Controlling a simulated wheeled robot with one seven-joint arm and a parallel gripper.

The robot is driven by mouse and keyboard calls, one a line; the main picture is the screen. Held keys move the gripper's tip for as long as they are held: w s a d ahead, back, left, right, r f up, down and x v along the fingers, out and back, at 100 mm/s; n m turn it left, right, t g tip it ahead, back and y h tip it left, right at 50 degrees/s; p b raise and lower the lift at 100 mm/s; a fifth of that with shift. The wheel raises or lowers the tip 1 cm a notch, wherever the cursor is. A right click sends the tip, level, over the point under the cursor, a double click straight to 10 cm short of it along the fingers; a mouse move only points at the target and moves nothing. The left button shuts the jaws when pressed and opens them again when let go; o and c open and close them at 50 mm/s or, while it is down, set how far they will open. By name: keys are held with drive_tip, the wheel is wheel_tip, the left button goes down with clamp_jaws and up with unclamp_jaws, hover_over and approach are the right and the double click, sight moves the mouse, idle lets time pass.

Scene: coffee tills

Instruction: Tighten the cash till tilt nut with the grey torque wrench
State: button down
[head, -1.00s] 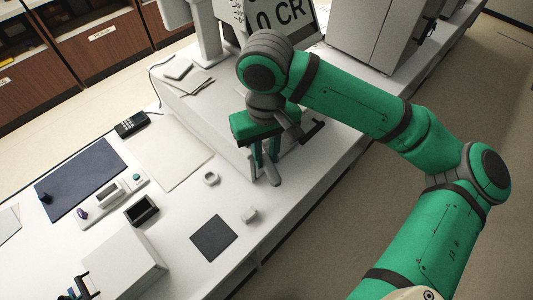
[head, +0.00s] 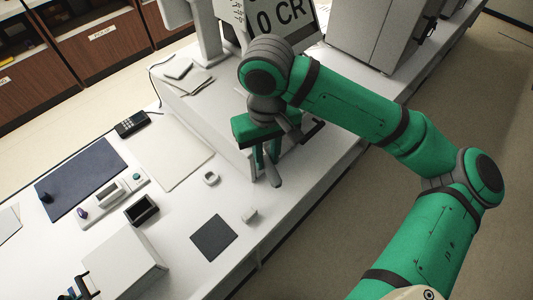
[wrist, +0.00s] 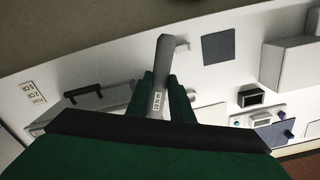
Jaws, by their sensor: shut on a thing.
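My gripper (head: 267,158) points down in front of the white cash till (head: 195,100), beside its dark handle (head: 312,131). Its green fingers are shut on the grey torque wrench (wrist: 163,62). The wrench's lower end (head: 274,178) sticks out below the fingers in the head view. A small white label shows on the wrench between the fingers in the wrist view. The till's screen (head: 282,16) reads "0 CR". I cannot make out the tilt nut; my arm covers part of the till. I cannot tell whether the wrench touches anything.
A white ring-shaped thing (head: 211,178), a small white block (head: 249,214) and a dark square mat (head: 213,238) lie on the counter. A black open box (head: 142,211) and a white box (head: 125,265) stand further left. The counter's front edge runs close to my gripper.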

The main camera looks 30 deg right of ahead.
drive_tip(key=shift+f, duration=0.55)
idle(0.4)
drive_tip(key=shift+a, duration=0.1)
drive_tip(key=c, duration=2.2)
unclamp_jaws()
clamp_jaws()
drive_tip(key=shift+w+r, duration=0.1)
drive_tip(key=shift+r, duration=0.65)
